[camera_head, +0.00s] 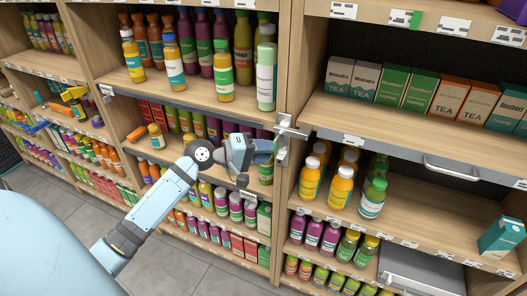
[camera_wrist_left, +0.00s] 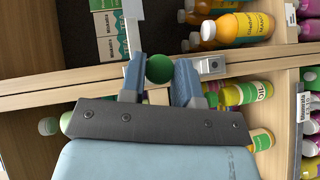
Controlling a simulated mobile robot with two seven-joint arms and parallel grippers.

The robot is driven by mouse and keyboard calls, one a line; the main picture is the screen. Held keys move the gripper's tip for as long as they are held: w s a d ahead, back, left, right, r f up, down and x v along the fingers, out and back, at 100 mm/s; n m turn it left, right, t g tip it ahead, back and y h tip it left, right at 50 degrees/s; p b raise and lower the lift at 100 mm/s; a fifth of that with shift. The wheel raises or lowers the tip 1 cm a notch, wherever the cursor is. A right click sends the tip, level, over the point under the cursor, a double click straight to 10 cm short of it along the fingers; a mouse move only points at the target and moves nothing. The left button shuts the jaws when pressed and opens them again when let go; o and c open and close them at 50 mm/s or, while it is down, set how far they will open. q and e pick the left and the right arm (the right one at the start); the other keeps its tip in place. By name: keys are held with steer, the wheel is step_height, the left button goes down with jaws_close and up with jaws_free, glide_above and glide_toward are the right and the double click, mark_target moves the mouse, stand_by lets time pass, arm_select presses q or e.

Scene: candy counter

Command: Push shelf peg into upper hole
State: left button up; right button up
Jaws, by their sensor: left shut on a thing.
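My left gripper (camera_head: 276,150) is at the wooden upright between the two shelf bays, beside a grey metal bracket (camera_head: 290,124). In the left wrist view its two blue-grey fingers (camera_wrist_left: 158,82) are closed on a round green knob (camera_wrist_left: 158,68), apparently the head of the shelf peg. The peg's shaft is hidden behind the knob. A small metal plate with a dark hole (camera_wrist_left: 211,65) shows just right of the fingers. I cannot tell whether the peg is in a hole. My right gripper is not in view.
Tea boxes (camera_head: 406,88) stand on the right bay's upper shelf. Orange bottles (camera_head: 311,178) stand below it, near the upright. Tall bottles (camera_head: 266,78) stand on the shelf above my gripper. A drawer-like grey panel with a handle (camera_head: 452,170) is under the tea shelf.

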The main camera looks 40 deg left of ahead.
arm_select(q)
steer(key=shift+w+a, duration=0.2)
steer(key=shift+w, duration=0.65)
steer(key=shift+w+a, duration=0.2)
steer(key=shift+w, duration=0.65)
stand_by(1.7)
steer(key=shift+r, duration=0.1)
steer(key=o, duration=0.8)
steer(key=shift+w, duration=0.15)
steer(key=shift+a, duration=0.1)
steer(key=shift+p+v, duration=0.3)
steer(key=shift+v, duration=1.25)
steer(key=o, duration=0.6)
